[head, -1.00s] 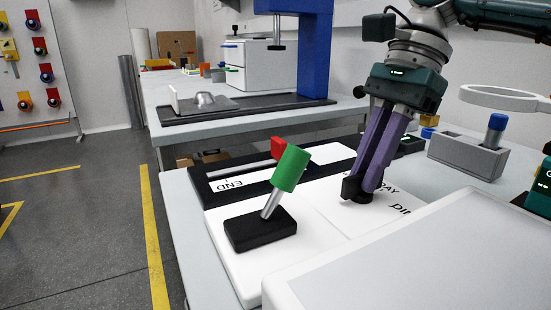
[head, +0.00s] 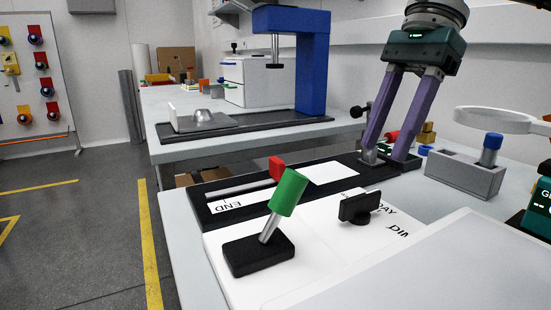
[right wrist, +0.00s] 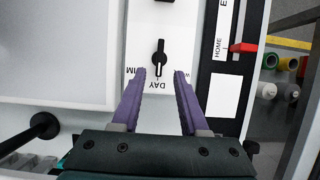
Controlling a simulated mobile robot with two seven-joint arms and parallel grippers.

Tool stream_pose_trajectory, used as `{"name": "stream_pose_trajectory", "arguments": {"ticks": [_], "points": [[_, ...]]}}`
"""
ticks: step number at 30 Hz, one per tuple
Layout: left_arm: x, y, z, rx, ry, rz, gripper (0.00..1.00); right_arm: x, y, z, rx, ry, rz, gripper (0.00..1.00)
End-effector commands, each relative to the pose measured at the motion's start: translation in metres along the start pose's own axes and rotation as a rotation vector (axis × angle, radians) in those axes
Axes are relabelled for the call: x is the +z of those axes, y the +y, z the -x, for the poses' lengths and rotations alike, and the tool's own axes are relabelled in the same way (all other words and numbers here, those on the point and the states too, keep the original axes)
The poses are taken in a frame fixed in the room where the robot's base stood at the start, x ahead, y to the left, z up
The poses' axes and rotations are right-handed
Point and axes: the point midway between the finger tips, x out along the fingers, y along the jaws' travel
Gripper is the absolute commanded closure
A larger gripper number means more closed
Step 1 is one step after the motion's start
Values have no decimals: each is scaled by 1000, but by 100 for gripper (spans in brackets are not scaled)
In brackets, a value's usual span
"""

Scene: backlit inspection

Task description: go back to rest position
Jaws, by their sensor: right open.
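My right gripper (head: 387,158) is open and empty, pointing down beyond the black rotary knob (head: 360,207) and apart from it. The knob stands on a white panel (head: 325,240) marked DAY and DIM. In the right wrist view, the open fingers (right wrist: 160,77) frame the area just short of the knob (right wrist: 159,59), with nothing between them.
A green-capped lever (head: 287,193) leans on its black base (head: 258,255). A red slider handle (head: 277,168) sits on a black track marked END. A magnifier ring (head: 500,121) and grey block (head: 462,175) stand at right. A blue press frame (head: 312,70) stands behind.

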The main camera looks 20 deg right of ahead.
Motion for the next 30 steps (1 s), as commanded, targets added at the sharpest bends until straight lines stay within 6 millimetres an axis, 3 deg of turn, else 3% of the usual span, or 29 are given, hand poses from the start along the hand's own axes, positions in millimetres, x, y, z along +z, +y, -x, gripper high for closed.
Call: {"name": "stream_pose_trajectory", "arguments": {"ticks": [6, 23, 26, 29, 30], "points": [[-1, 0, 4, -1, 0, -1, 0, 0, 0, 25, 0, 0, 0, 56], [-2, -3, 6, -8, -1, -10, 0, 4, -2, 25, -5, -10, 3, 56], [-4, -3, 16, -8, -1, -9, 0, 29, -15, 16, -48, -76, 14, 56], [-10, -3, 32, -7, -2, -9, 0, 84, -35, 1, -131, -244, 6, 56], [-13, -4, 41, -7, -2, -9, 0, 114, -42, -3, -168, -344, -14, 56]]}}
